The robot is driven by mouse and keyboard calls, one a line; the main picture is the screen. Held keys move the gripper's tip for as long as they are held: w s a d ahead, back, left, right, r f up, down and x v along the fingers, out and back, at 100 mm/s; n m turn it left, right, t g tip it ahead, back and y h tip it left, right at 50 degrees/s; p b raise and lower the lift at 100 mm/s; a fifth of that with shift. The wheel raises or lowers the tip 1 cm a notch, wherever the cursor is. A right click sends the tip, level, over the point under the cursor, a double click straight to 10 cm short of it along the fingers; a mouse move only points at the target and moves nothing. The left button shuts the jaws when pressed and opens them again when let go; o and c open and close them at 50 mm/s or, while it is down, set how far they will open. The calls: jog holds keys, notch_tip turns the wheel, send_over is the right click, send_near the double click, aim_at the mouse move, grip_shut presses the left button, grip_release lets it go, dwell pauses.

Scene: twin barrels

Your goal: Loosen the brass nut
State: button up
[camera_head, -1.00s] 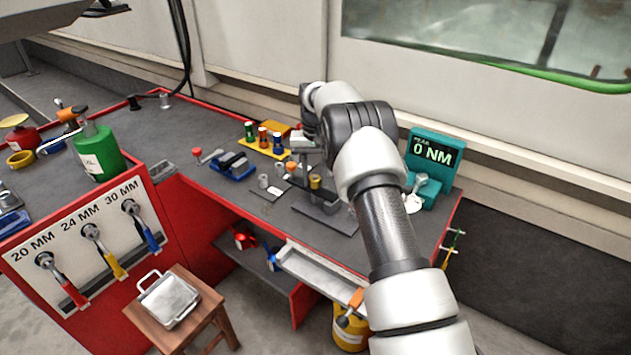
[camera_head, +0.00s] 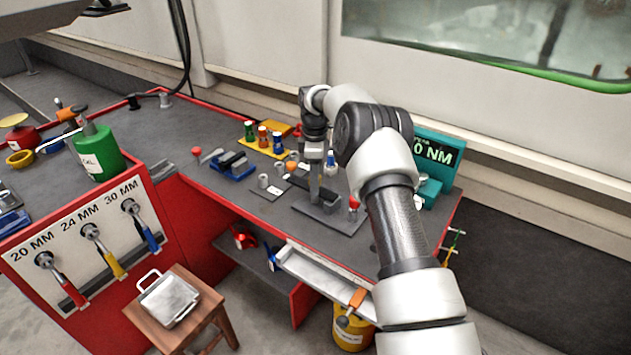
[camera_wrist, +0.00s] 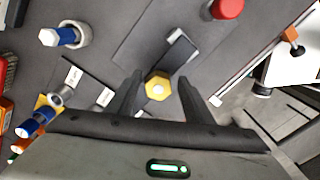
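The brass nut (camera_wrist: 157,86) is a yellow hexagon with a pale centre, seen from above in the wrist view. It sits on a dark bar of a fixture on the bench. My gripper (camera_wrist: 159,79) is open, with one finger on each side of the nut and a visible gap at both sides. I cannot tell how deep the fingertips reach beside it. In the head view my gripper (camera_head: 315,192) points down over the fixture plate (camera_head: 345,222), and the nut is hidden behind it.
A red-topped post (camera_head: 353,204) stands right of the fixture. A blue-topped piece in a grey ring (camera_wrist: 82,36) stands nearby. A yellow rack (camera_head: 262,148) of coloured sockets is behind left. A teal torque display (camera_head: 437,155) reads 0 NM at the right, partly covered by my arm.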

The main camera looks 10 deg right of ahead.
jog(key=shift+r, duration=0.2)
notch_tip(320, 180, up, 7)
jog(key=p, duration=0.5)
jog(key=shift+w+r, duration=0.1)
jog(key=shift+r, duration=0.05)
dwell(0.3)
